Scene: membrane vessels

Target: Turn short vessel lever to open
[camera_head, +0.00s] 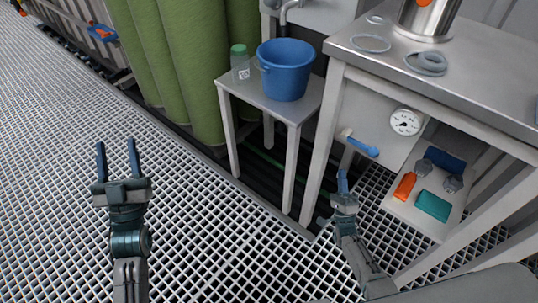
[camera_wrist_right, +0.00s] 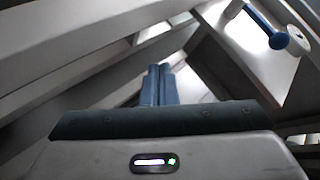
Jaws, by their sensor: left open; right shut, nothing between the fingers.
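A lever with a blue handle (camera_head: 360,145) sticks out from the pale panel under the steel table, left of a round gauge. It lies nearly level, tilting down slightly to the right. In the right wrist view the blue lever (camera_wrist_right: 265,27) is at the upper right. My right gripper (camera_head: 342,175) is shut and empty, below and slightly left of the lever, apart from it. Its closed blue fingers (camera_wrist_right: 158,72) show in the right wrist view. My left gripper (camera_head: 116,150) is open and empty over the grating, far to the left.
The round gauge (camera_head: 405,122) sits right of the lever. A low shelf (camera_head: 398,204) carries orange, teal and blue items. The steel table's legs flank the right gripper. A stool (camera_head: 241,98) with a blue bucket (camera_head: 286,69) and green-capped bottle (camera_head: 239,62) stands left. Grating at left is clear.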

